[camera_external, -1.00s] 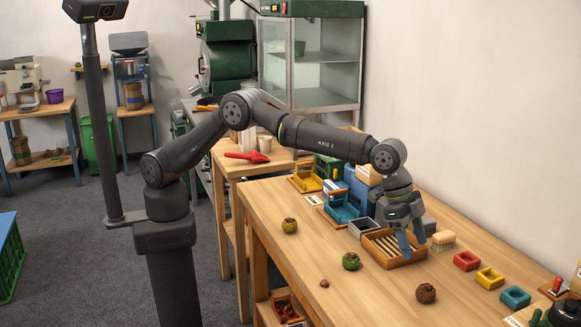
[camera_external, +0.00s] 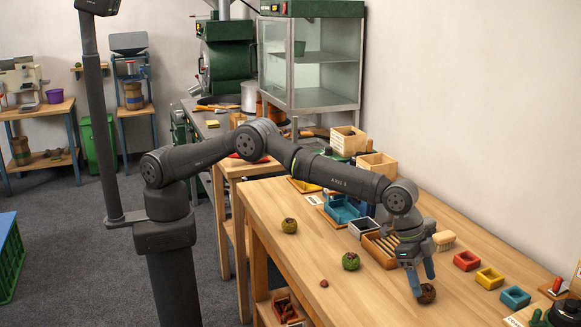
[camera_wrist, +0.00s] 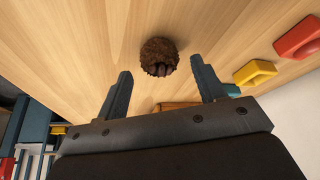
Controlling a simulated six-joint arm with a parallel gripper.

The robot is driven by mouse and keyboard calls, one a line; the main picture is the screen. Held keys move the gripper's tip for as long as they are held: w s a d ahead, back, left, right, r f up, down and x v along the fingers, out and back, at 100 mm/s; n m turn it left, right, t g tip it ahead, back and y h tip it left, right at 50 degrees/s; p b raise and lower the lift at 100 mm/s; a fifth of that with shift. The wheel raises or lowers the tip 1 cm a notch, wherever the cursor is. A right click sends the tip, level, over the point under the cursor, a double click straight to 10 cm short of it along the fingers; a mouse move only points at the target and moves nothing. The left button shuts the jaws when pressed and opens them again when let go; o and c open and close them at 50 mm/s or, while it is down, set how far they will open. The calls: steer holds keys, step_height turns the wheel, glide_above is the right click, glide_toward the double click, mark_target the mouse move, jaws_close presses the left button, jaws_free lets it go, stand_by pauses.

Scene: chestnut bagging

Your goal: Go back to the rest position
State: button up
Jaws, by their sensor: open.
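My gripper (camera_external: 421,277) is over the front part of the wooden table, low and close to a brown, spiky chestnut burr (camera_external: 427,293). In the wrist view the burr (camera_wrist: 159,56) lies on the bare wood beyond the fingertips, and dark nuts show in its opening. The two blue-grey fingers (camera_wrist: 163,84) are spread wide with nothing between them. Whether a finger touches the burr cannot be told from the external view, where the fingers partly cover it.
A green burr (camera_external: 351,261), a yellowish-green burr (camera_external: 289,225) and a loose chestnut (camera_external: 324,283) lie on the table. A slatted wooden tray (camera_external: 376,252) and a brush (camera_external: 444,239) are behind my gripper. Red (camera_external: 467,261), yellow (camera_external: 489,278) and blue (camera_external: 515,297) small trays stand to the right.

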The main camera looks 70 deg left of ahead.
steer(key=shift+x, duration=1.25)
step_height(320, 180, up, 2)
steer(key=shift+r, duration=0.65)
steer(key=shift+f, duration=0.1)
